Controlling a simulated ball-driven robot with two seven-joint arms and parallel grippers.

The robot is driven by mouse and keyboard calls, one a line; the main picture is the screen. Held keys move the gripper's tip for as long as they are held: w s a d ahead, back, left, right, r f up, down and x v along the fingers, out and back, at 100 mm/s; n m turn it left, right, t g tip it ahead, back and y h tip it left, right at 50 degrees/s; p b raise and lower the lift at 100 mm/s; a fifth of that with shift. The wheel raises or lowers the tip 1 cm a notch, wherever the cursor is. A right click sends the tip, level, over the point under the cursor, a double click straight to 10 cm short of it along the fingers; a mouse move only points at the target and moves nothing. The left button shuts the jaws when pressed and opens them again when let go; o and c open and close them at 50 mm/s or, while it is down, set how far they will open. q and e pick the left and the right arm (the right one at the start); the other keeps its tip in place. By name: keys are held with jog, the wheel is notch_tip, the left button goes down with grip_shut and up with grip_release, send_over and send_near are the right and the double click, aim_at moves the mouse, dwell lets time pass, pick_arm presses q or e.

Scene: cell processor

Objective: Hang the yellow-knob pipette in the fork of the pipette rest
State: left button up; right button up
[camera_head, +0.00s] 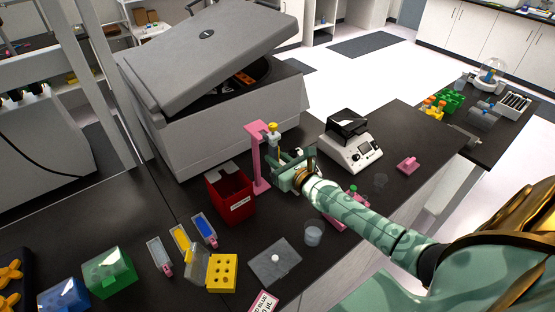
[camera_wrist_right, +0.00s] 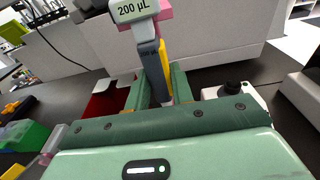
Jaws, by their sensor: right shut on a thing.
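The yellow-knob pipette (camera_head: 274,140) stands roughly upright, its yellow knob at the top. The pink pipette rest (camera_head: 257,165) has a tall post and a short arm at its top; the pipette is right beside that arm. I cannot tell whether it sits in the fork. My right gripper (camera_head: 288,172) is shut on the pipette below the knob. In the right wrist view the pipette (camera_wrist_right: 152,70), marked 200 µL, rises between the fingers (camera_wrist_right: 158,92), with a bit of the pink rest (camera_wrist_right: 166,12) behind its head. My left gripper is out of view.
A red bin (camera_head: 230,197) stands just left of the rest, and a big grey centrifuge (camera_head: 220,125) with a raised lid is behind. A white device (camera_head: 352,154) is to the right. A clear cup (camera_head: 313,234), a grey flat box (camera_head: 274,262) and a yellow rack (camera_head: 222,274) are in front.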

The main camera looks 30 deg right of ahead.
jog(key=shift+a, duration=0.1)
jog(key=shift+w, duration=0.1)
jog(key=shift+w+a+b, duration=0.1)
jog(key=shift+w+b, duration=0.2)
jog(key=shift+w, duration=1.95)
jog(key=shift+s+f+b, duration=0.1)
jog(key=shift+f+b, duration=0.2)
jog(key=shift+b, duration=0.1)
jog(key=o, duration=0.7)
